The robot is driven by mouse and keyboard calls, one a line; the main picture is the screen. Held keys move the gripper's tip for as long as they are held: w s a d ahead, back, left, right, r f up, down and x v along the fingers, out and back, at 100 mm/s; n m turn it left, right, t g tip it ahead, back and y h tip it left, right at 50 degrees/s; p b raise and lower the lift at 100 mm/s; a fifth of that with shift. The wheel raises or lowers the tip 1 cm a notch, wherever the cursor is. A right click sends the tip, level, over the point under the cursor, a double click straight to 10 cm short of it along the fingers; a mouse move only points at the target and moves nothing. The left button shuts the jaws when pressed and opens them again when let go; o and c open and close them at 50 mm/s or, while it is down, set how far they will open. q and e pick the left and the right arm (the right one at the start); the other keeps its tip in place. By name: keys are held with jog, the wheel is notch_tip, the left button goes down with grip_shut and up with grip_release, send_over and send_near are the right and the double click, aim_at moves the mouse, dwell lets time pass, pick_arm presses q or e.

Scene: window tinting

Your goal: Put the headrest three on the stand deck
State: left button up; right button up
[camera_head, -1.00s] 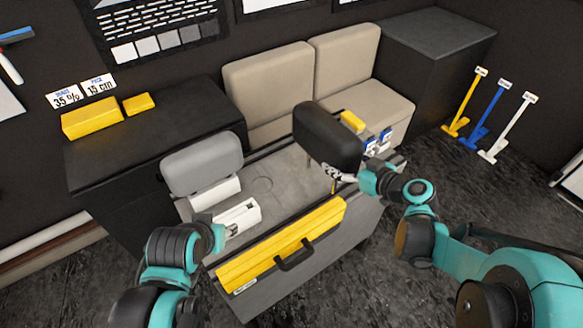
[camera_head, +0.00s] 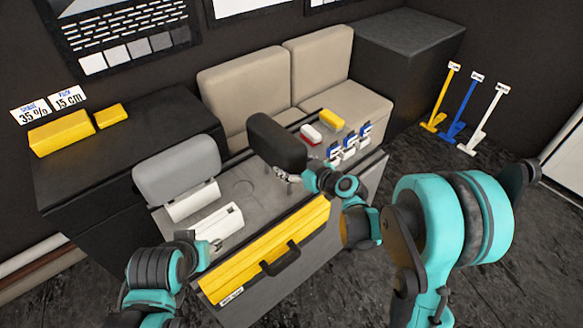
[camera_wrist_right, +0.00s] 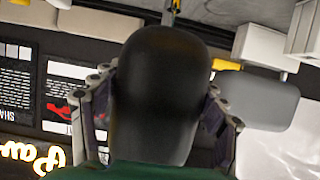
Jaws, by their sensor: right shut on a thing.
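The black headrest (camera_head: 276,142) is upright, its padded face showing, over the grey stand deck (camera_head: 232,172). I cannot tell whether its lower end touches the deck. My right gripper (camera_head: 287,177) is shut on its lower part. In the right wrist view the headrest (camera_wrist_right: 160,85) fills the middle, with the fingers on both its sides. A grey headrest (camera_head: 177,168) stands at the deck's left, behind a white block (camera_head: 192,201). My left gripper (camera_head: 212,244) is low beside a white holder (camera_head: 218,228); its fingers are too small to judge.
Small blue-and-white bottles (camera_head: 348,143), a red-and-white item (camera_head: 311,133) and a yellow block (camera_head: 332,118) sit at the deck's right. Beige seats (camera_head: 250,90) stand behind. Bare deck lies between the grey and black headrests.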

jog(key=shift+f, duration=0.1)
jog(key=o, duration=1.7)
jog(key=s+d+r+m+g+h, duration=0.1)
jog(key=s+d, duration=0.3)
jog(key=s, duration=0.5)
jog(key=s+d+r+m+g+h+p, duration=0.1)
jog(key=s+d+r+m+h, duration=0.2)
jog(key=s, duration=0.6)
jog(key=s+d+r+m+g+h+p, duration=0.1)
jog(key=s+d+r+m+g+h, duration=0.1)
jog(key=s+d, duration=0.4)
jog(key=s+m+h, duration=0.1)
jog(key=s+h, duration=0.1)
jog(key=s, duration=0.1)
jog(key=shift+s+d+r, duration=0.15)
jog(key=shift+s+d, duration=0.15)
jog(key=shift+s, duration=0.05)
